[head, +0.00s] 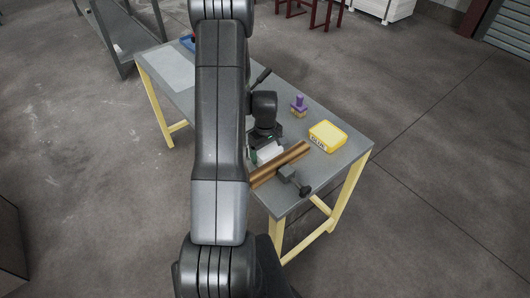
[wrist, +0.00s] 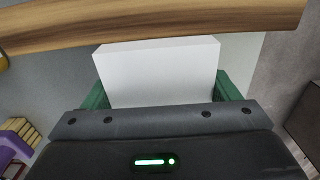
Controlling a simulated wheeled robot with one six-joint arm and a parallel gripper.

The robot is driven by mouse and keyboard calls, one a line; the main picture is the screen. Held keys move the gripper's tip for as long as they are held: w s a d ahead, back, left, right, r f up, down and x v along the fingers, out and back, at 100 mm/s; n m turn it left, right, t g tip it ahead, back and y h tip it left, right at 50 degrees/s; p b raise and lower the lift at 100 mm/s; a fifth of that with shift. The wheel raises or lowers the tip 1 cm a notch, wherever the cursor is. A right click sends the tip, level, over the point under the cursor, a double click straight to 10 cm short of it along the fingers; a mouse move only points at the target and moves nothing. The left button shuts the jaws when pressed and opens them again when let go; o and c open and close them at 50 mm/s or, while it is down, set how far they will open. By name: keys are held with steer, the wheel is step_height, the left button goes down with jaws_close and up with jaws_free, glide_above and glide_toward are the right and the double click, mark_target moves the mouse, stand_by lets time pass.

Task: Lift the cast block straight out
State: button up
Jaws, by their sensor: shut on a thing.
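The white cast block (wrist: 157,72) fills the middle of the wrist view, with its flat face toward the camera. My gripper (wrist: 162,90) is shut on it, with a green finger at its left side and another at its right. In the head view, the block (head: 268,152) shows as a small white patch below my gripper (head: 262,156), close beside a brown wooden bar (head: 292,156). My arm hides part of this area. I cannot tell whether the block's lower end touches anything.
The grey table (head: 318,112) carries the bar, which a dark clamp (head: 290,175) meets near the front edge. A yellow box (head: 327,136) and a purple-handled brush (head: 299,104) stand to the right. A pale sheet (head: 170,68) lies at the far left. In the wrist view, the bar (wrist: 150,22) crosses the top.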

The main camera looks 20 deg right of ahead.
steer(key=shift+r, duration=0.2)
steer(key=shift+r+p, duration=2.05)
steer(key=shift+r, duration=1.8)
